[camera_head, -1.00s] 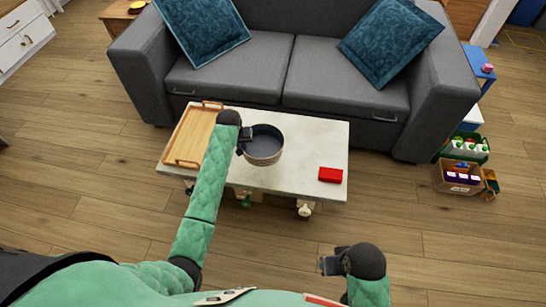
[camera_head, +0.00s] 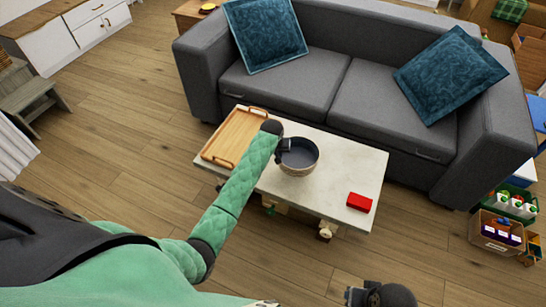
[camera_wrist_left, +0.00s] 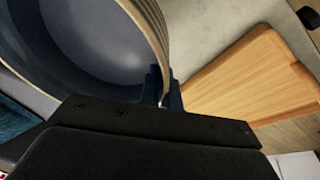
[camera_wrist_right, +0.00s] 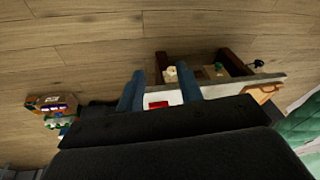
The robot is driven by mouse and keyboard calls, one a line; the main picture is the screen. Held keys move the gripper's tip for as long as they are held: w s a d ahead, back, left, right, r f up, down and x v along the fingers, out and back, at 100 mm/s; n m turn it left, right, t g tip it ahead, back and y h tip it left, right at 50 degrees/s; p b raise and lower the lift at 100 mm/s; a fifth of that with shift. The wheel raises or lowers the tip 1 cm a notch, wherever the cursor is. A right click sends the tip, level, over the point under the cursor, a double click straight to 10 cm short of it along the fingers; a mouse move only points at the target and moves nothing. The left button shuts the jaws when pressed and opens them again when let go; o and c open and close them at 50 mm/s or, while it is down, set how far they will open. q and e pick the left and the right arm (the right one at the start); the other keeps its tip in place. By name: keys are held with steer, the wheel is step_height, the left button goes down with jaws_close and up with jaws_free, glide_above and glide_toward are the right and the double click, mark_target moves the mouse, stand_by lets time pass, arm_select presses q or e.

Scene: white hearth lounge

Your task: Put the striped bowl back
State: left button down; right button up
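The striped bowl (camera_head: 300,158), dark blue inside with a tan striped outside, is over the middle of the pale coffee table (camera_head: 335,180). My left gripper (camera_head: 285,148) is at the bowl's left rim. In the left wrist view the bowl (camera_wrist_left: 100,40) is large and close, and the left gripper (camera_wrist_left: 163,85) has its fingers on both sides of the bowl's wall. I cannot tell whether the bowl touches the table. My right gripper (camera_wrist_right: 160,72) is open and empty, fingers apart; in the head view it (camera_head: 355,296) is low, in front of the table.
A wooden tray (camera_head: 232,138) lies on the table left of the bowl, and a red block (camera_head: 360,202) near its right end. A grey sofa (camera_head: 350,90) stands behind. Boxes of goods (camera_head: 497,230) are on the floor at right. A white cabinet (camera_head: 85,30) is at the upper left.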

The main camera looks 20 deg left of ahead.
arm_select(q)
steer(key=a, duration=0.1)
steer(key=w+a+f, duration=0.2)
steer(key=shift+a+f, duration=0.25)
steer(key=shift+a, duration=0.1)
step_height(320, 180, down, 3)
steer(key=shift+r+p, duration=0.1)
steer(key=shift+p, duration=0.35)
steer(key=shift+f, duration=0.5)
arm_select(e)
steer(key=shift+s+d+r, duration=0.35)
steer(key=shift+d+r, duration=0.45)
steer(key=shift+r, duration=0.05)
arm_select(q)
steer(key=shift+f, duration=0.1)
steer(key=c, duration=1.6)
jaws_free()
steer(key=shift+s, duration=0.1)
arm_select(e)
steer(key=shift+a, duration=0.15)
